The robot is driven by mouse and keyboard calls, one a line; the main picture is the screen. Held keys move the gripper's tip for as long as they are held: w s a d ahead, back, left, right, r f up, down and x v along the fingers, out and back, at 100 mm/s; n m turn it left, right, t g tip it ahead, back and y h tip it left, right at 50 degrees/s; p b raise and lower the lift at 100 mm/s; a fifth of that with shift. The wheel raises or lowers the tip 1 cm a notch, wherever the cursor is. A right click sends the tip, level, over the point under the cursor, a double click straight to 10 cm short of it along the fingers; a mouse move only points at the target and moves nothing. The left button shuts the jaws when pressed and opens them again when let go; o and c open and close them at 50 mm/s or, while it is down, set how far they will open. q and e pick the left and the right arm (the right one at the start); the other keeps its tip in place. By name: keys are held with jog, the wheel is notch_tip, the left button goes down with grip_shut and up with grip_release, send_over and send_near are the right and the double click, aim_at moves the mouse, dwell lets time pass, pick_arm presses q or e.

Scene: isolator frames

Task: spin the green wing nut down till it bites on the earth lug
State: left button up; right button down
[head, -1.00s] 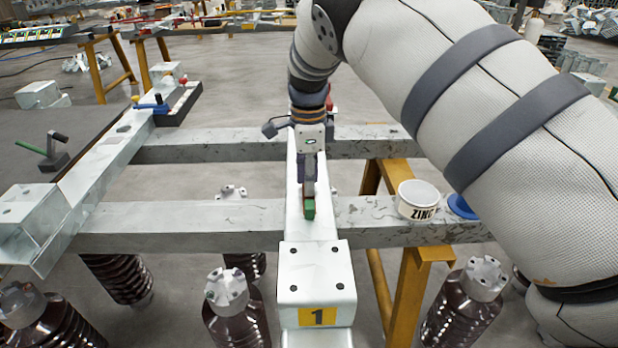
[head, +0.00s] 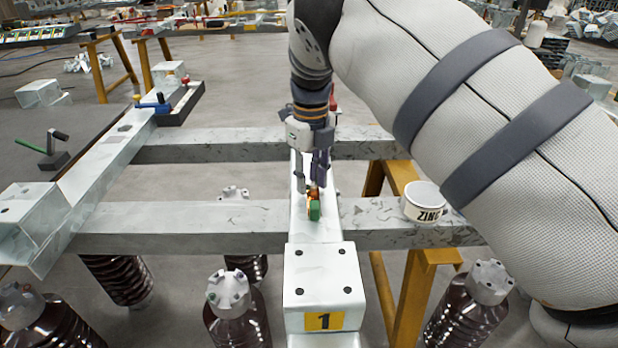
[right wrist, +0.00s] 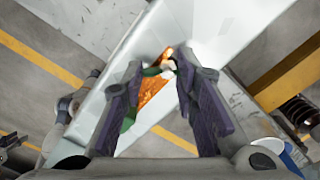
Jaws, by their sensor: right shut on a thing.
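The small green wing nut (head: 314,210) is on top of the pale metal beam, just behind the block marked 1. An orange, copper-coloured part, which looks like the earth lug (right wrist: 155,92), shows right by it. My right gripper (head: 312,188) points down over the beam from behind. Its two fingers stand on either side of the green and orange parts, shut on the wing nut. In the right wrist view the green (right wrist: 151,71) shows near the fingertips. The fingers partly hide the contact, and the thread is too small to make out. My left gripper is out of view.
A white tub marked ZINC (head: 424,202) stands on the cross beam at right. The numbered block (head: 320,286) stands in front of the nut. Brown ribbed insulators (head: 236,312) stand below. A blue-handled tool (head: 153,104) lies on the left beam.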

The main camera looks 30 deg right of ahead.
jog(key=m, duration=0.2)
jog(key=d+m, duration=0.1)
jog(key=m, duration=0.1)
jog(key=shift+w+r+b, duration=0.2)
jog(key=shift+b, duration=0.1)
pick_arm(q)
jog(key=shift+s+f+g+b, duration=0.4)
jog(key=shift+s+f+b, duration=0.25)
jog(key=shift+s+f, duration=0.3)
pick_arm(e)
jog(key=shift+s+f+m, duration=0.1)
jog(key=shift+f+m, duration=0.05)
jog(key=shift+m, duration=1.65)
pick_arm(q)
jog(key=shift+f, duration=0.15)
pick_arm(e)
jog(key=shift+s, duration=0.1)
jog(key=c, duration=1.5)
grip_release()
jog(key=shift+d, duration=0.1)
jog(key=o, duration=0.6)
jog(key=shift+s+d, duration=0.15)
jog(key=shift+c, duration=0.2)
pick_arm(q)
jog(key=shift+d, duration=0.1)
pick_arm(e)
jog(key=shift+a, duration=0.2)
